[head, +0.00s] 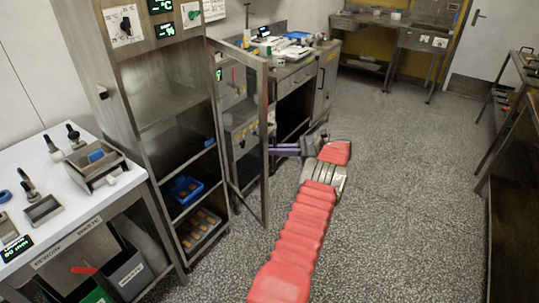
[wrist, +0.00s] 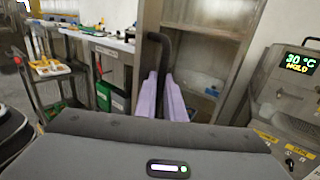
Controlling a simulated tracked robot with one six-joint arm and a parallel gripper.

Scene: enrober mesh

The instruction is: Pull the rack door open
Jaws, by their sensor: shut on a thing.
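The steel rack (head: 172,120) stands left of centre in the head view, its front uncovered and its shelves showing. Its framed door (head: 266,190) stands swung out from the rack's right side, well open. My gripper (head: 272,149), with purple fingers, is at the door's free edge, about mid-height. In the wrist view the fingers (wrist: 162,98) are closed around the dark door handle (wrist: 163,40), whose upper bend shows above them. The handle's lower part is hidden between the fingers. The rack's inside also shows behind them in the wrist view (wrist: 205,62).
A blue tray (head: 186,190) and a tray of bars (head: 202,232) sit on the rack's lower shelves. A white table (head: 60,195) with bins below stands left. A steel counter (head: 295,75) stands behind the door. The speckled floor (head: 400,180) right of my arm is clear.

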